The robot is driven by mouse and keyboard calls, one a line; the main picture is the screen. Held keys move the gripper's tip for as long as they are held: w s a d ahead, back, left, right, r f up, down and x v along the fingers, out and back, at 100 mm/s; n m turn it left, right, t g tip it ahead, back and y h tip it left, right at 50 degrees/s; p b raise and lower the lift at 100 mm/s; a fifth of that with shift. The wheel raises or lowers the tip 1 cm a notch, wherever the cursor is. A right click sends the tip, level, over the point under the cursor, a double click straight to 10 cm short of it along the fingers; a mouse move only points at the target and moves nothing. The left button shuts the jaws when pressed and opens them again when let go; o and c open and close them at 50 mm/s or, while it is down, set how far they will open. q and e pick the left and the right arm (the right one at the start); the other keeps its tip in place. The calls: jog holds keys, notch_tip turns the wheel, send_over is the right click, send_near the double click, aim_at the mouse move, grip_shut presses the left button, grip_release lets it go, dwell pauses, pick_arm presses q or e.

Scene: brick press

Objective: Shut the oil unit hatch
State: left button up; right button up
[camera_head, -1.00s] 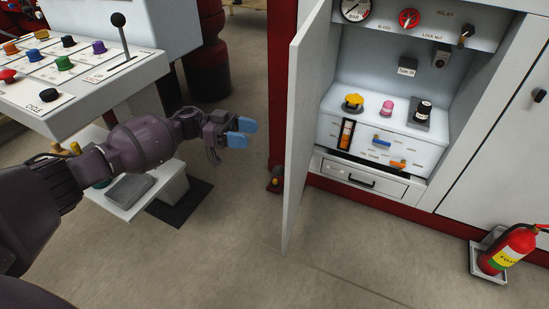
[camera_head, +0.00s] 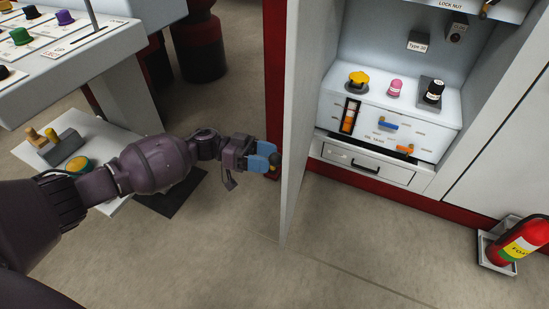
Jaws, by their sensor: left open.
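The oil unit hatch (camera_head: 297,125) is a tall, pale grey door. It stands wide open, seen nearly edge-on. The oil unit (camera_head: 385,125) shows to its right, a white box with a yellow knob, a pink cap, a black-topped bottle, a level gauge and blue and orange levers. My left gripper (camera_head: 264,158) has blue fingertips and is open and empty. It is on the left, outer side of the hatch, close to its face. I cannot tell whether it touches. My right gripper is not in view.
A drawer (camera_head: 366,168) with a black handle sits under the oil unit. A fire extinguisher (camera_head: 520,242) stands in a tray at the lower right. A control panel (camera_head: 60,50) and a low shelf (camera_head: 112,140) are at the left. The floor before the cabinet is clear.

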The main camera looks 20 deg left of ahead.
pick_arm(q)
jog(key=shift+w+d, duration=0.2)
jog(key=shift+d, duration=1.05)
grip_shut()
